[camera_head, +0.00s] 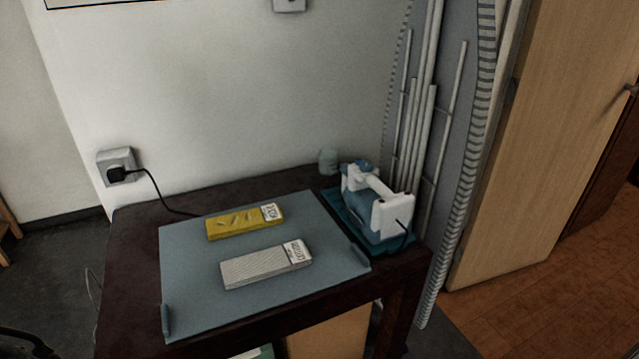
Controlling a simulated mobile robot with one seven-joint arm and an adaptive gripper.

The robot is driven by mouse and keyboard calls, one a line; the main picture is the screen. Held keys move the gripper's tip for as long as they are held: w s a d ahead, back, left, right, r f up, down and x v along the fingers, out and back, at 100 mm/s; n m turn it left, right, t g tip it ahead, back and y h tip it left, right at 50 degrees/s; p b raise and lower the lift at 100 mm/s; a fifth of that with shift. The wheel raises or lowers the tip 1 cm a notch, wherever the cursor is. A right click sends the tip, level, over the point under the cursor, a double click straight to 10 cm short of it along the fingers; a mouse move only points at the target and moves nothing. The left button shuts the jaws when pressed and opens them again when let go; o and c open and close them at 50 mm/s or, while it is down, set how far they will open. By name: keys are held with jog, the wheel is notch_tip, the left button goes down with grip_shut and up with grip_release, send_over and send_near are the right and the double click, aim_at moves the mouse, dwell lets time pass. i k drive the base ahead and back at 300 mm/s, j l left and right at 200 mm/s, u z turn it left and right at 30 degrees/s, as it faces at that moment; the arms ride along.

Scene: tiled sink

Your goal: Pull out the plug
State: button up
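A black plug (117,174) sits in a white wall socket (112,160) on the wall left of the table. I cannot make out my gripper. A dark curved shape lies in the bottom left corner, cut off by the frame, and I cannot tell what it is. Nothing touches the plug except its cord.
The dark table (130,255) bears a blue-grey mat (200,300), a yellow box (245,222), a grey box (265,265) and a white-and-blue appliance (385,205). A small cup (328,161) stands behind. Leaning rods and a wooden door (540,140) are at right. Floor left of the table looks mostly clear.

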aim_at(114, 174)
jog(key=j+z, duration=0.2)
jog(key=j, duration=0.95)
jog(key=k+j+z, duration=0.15)
jog(key=j, duration=1.05)
jog(key=i+j, duration=0.1)
jog(key=j, duration=0.3)
jog(key=j+z, duration=0.1)
jog(key=j, duration=0.3)
jog(key=i+j+z, duration=0.1)
jog(key=j, duration=0.35)
